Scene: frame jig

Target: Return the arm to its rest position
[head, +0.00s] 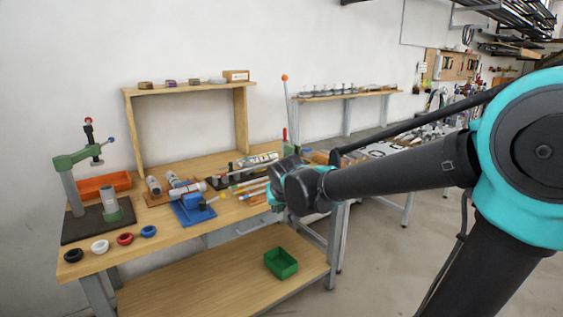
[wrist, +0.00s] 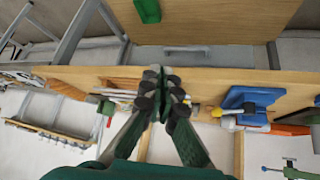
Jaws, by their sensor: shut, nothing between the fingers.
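My arm reaches in from the right of the head view, its dark end joint and teal part over the right end of the workbench (head: 185,228). My gripper's fingers cannot be made out in the head view. In the wrist view my gripper (wrist: 161,76) shows its two fingers together at the tips, with nothing held between them. The fingers point toward the bench's front edge, which shows beyond them in that view. I cannot tell the gap between the fingertips and the bench.
A blue fixture (head: 192,208), also in the wrist view (wrist: 243,105), stands near the gripper. A green press (head: 72,180), orange bin (head: 103,186) and several coloured rings sit to the left. A green bin (head: 281,262) is on the lower shelf. Open floor lies right of the bench.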

